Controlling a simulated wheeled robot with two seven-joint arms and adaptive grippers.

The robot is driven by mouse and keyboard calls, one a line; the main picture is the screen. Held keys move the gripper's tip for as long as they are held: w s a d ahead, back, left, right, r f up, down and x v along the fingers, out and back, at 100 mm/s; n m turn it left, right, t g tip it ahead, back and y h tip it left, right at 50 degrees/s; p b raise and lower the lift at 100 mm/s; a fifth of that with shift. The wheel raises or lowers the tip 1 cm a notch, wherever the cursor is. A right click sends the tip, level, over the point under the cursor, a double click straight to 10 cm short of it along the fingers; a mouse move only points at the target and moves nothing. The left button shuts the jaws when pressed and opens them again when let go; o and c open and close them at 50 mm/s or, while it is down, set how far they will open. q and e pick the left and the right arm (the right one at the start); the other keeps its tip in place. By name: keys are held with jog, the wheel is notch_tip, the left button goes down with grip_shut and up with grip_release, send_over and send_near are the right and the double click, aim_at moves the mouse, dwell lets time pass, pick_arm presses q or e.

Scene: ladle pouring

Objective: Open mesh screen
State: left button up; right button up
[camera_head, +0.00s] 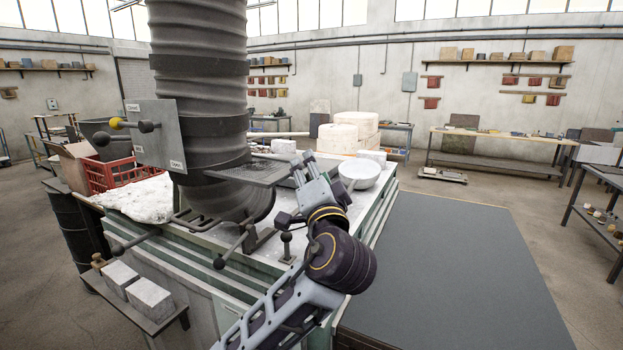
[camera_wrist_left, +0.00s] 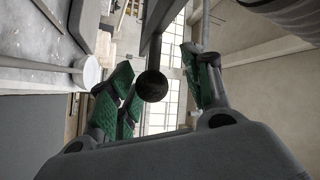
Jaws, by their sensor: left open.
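The mesh screen (camera_head: 255,172) is a dark, flat grid standing out to the right from the lower part of the big ribbed duct (camera_head: 205,95). My left gripper (camera_head: 304,163) is just right of the screen's outer edge, above the workbench. In the left wrist view its green-padded fingers (camera_wrist_left: 160,85) are spread apart. A dark ball knob (camera_wrist_left: 152,87) on a bar shows between them, with gaps on both sides. Whether this knob belongs to the screen cannot be told. The screen's far right corner is close to my fingers in the head view.
A white bowl (camera_head: 358,175) stands on the bench right of my gripper. A lever plate (camera_head: 157,134) with ball handles is on the duct's left. Another ball-topped lever (camera_head: 286,245) stands near my forearm. A red crate (camera_head: 108,174) is at left.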

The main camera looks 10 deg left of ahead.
pick_arm(q)
jog(key=o, duration=0.4)
jog(key=r, duration=0.4)
jog(key=w+r, duration=0.1)
jog(key=r, duration=0.2)
jog(key=shift+s+r, duration=0.7)
jog(key=shift+r, duration=0.2)
jog(key=c, duration=0.4)
jog(key=shift+s+r, duration=0.25)
jog(key=shift+w+f, duration=0.2)
jog(key=shift+w, duration=0.45)
jog(key=shift+s, duration=0.25)
